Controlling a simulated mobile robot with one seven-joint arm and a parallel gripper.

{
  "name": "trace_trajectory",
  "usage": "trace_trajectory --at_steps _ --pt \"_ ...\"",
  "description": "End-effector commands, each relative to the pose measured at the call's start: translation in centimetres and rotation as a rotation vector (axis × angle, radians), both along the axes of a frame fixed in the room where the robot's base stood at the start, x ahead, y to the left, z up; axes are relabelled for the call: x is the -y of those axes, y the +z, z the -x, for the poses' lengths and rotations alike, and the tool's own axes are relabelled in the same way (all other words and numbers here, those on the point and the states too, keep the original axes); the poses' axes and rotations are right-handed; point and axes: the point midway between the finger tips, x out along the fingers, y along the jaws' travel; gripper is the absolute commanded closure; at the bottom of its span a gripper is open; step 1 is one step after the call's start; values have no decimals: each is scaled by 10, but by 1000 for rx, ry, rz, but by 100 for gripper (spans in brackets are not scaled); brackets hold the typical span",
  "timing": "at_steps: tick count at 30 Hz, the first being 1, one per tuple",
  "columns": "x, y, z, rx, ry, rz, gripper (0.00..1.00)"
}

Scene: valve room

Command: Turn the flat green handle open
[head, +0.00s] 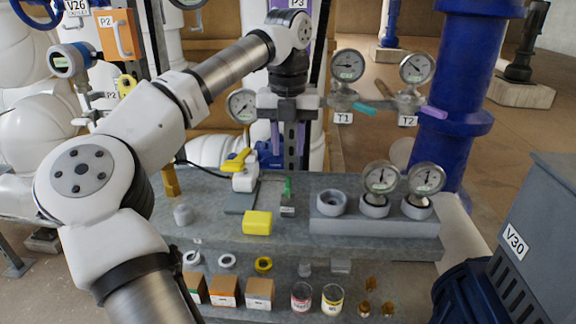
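A flat teal-green handle (364,108) is on the valve at the gauge labelled T1 (343,118), and it lies nearly level, tilted slightly down to the right. My gripper (288,148) is left of this handle, pointing down, with its two fingers apart and apparently nothing between them. A grey post with holes shows behind the fingers. A small green upright piece (287,187) stands on a grey block on the bench, below my gripper. I cannot tell the exact depth between my gripper and the handle.
A flat purple handle (434,112) is at T2 (408,120). A yellow-handled valve (240,165) and a yellow block (257,222) are on the grey bench (275,244). Gauges (381,177) stand at its right. A thick blue pipe (463,65) rises behind. Boxes and jars fill the lower shelf.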

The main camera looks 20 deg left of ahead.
Motion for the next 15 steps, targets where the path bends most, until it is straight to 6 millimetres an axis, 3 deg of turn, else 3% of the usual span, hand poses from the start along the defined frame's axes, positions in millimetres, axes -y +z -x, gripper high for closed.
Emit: trace_trajectory --at_steps 1,6,15 --pt "1 13 -1 3 1 -1 67" --pt "1 41 -1 1 0 0 67" --pt "0 55 0 -1 1 0 67"
